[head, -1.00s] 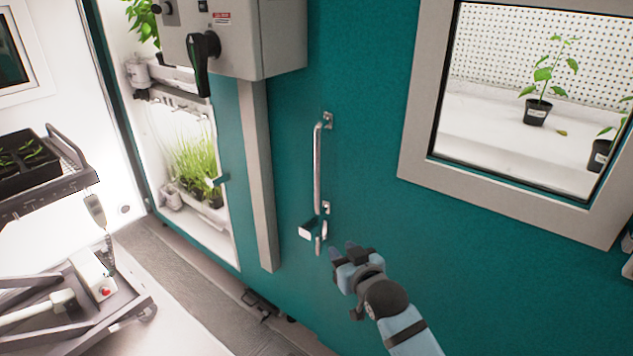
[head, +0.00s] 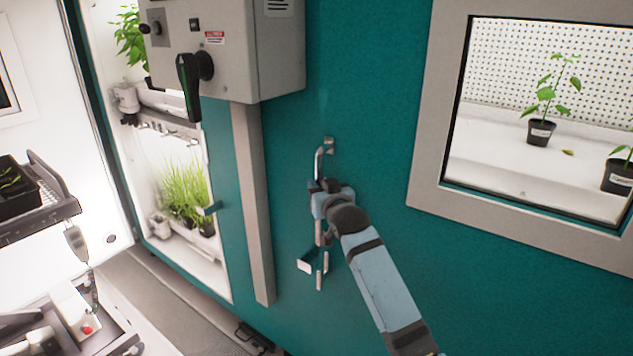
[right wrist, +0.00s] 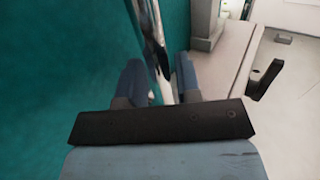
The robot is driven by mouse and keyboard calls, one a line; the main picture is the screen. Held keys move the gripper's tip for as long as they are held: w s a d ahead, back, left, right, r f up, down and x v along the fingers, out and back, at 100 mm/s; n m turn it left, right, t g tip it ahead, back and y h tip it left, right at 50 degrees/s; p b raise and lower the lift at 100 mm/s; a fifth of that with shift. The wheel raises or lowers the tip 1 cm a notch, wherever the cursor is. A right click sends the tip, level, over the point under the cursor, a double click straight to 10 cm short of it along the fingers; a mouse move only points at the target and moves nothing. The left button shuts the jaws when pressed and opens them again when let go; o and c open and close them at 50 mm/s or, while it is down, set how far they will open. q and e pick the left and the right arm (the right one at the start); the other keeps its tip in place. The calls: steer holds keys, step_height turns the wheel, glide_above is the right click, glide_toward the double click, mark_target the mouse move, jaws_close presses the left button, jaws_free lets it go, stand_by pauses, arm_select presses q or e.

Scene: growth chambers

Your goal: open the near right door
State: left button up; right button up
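The teal door (head: 375,120) with a grey-framed window fills the middle and right of the head view and looks shut. Its upright metal bar handle (head: 319,165) is partly hidden behind my right gripper (head: 325,190). In the right wrist view the handle (right wrist: 160,88) runs between the two blue fingers of the right gripper (right wrist: 160,80). The fingers stand apart, one on each side of the bar, with a gap showing. A small latch bracket (head: 306,264) sits below the handle. My left gripper is not in view.
A grey control box (head: 225,50) with a black lever (head: 188,85) juts out left of the handle, above a grey vertical strip (head: 252,200). A lit plant chamber (head: 215,265) stands further left. A cart with a tray (head: 50,215) is at the far left.

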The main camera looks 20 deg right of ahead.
steer(key=shift+w+a, duration=0.1)
steer(key=shift+w, duration=1.35)
steer(key=shift+c, duration=0.4)
jaws_close()
